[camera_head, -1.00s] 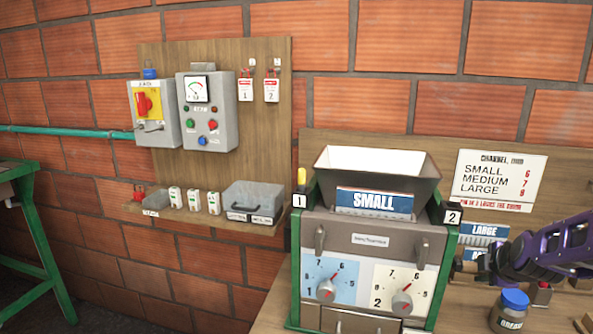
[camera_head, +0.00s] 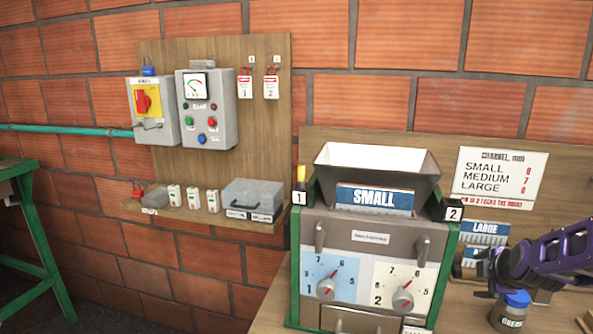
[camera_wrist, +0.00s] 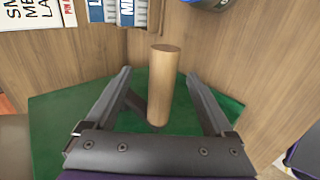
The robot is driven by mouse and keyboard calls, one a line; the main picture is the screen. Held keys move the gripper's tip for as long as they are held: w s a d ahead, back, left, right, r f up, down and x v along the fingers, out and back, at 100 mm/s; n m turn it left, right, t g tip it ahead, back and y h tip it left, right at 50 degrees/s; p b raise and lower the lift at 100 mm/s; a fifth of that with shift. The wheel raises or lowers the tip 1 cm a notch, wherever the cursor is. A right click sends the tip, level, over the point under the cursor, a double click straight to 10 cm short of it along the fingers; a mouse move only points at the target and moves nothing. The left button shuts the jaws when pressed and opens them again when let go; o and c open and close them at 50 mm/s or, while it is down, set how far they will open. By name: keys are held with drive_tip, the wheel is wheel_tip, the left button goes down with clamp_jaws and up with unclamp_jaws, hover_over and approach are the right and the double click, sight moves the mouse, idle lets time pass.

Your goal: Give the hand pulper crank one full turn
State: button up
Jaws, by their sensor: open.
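The hand pulper (camera_head: 372,238) has a green frame, a grey front and a hopper above a "SMALL" plate. Its crank handle (camera_wrist: 161,85), a plain wooden cylinder, stands between the two fingers of my gripper (camera_wrist: 158,90) in the wrist view. The fingers are open, one on each side, with a gap to the wood. A dark crank arm (camera_wrist: 135,102) shows partly behind the left finger. In the head view my gripper (camera_head: 487,268) is at the pulper's right side, and the crank is hidden there.
A grease jar (camera_head: 513,308) with a blue lid stands below my arm. A channel sign (camera_head: 500,180) and a "LARGE" plate (camera_head: 485,232) are behind. A control box (camera_head: 207,110) and a shelf (camera_head: 200,215) are at the left, away from the arm.

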drive_tip(key=p+v, duration=0.1)
drive_tip(key=v, duration=0.9)
idle(0.4)
drive_tip(key=shift+a, duration=0.1)
